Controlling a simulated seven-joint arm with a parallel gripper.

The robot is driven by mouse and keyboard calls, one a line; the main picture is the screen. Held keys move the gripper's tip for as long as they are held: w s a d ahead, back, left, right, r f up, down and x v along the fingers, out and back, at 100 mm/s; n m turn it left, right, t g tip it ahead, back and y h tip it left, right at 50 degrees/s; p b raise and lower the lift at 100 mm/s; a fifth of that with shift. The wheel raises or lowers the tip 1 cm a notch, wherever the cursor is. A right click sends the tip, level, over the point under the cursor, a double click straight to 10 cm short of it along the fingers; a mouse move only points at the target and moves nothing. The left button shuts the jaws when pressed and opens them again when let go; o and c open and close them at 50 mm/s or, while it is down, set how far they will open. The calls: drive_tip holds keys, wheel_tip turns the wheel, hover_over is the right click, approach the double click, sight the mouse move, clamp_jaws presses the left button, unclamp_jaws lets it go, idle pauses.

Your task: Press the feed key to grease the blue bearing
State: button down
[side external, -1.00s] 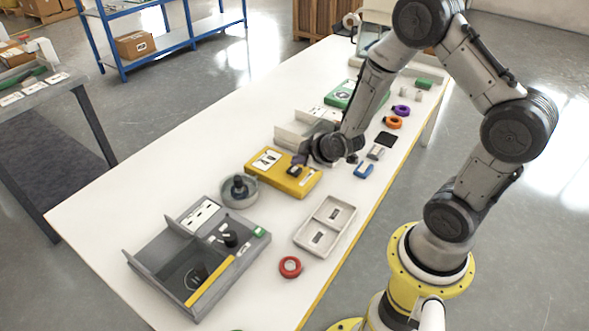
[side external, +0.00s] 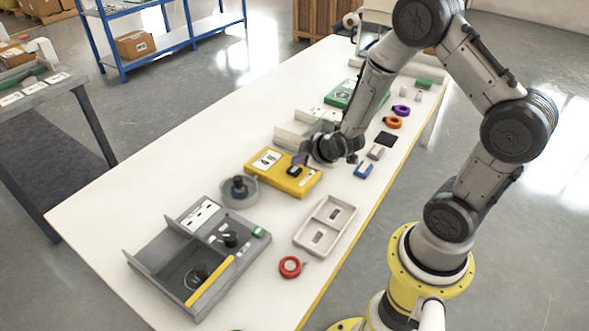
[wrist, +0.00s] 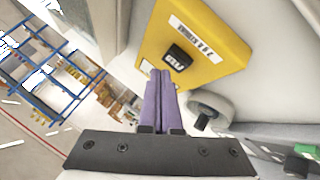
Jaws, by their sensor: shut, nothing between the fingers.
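A yellow box (side external: 270,177) lies on the white table, with a small black key (side external: 294,171) on its top. The key (wrist: 178,58) also shows in the wrist view, with pale lettering too small to read surely. My gripper (side external: 299,159) has its purple fingers shut and empty, just above and beside the key. In the wrist view the closed fingertips (wrist: 159,73) appear just left of the key, apart from it.
A round grey dish (side external: 239,202) with a dark knob stands beside the yellow box. A grey station (side external: 150,258), a pale two-part tray (side external: 349,212) and a red ring (side external: 283,268) are nearer. Orange (side external: 393,129) and purple (side external: 408,109) rings lie farther back. The table's left side is clear.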

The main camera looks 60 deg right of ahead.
sight(298, 172)
drive_tip(key=shift+f, duration=0.1)
drive_tip(key=shift+f, duration=0.3)
drive_tip(key=shift+f, duration=0.65)
idle(1.2)
drive_tip(key=shift+s+r, duration=0.1)
drive_tip(key=shift+r, duration=0.9)
drive_tip(key=shift+r, duration=0.1)
drive_tip(key=shift+r, duration=2.45)
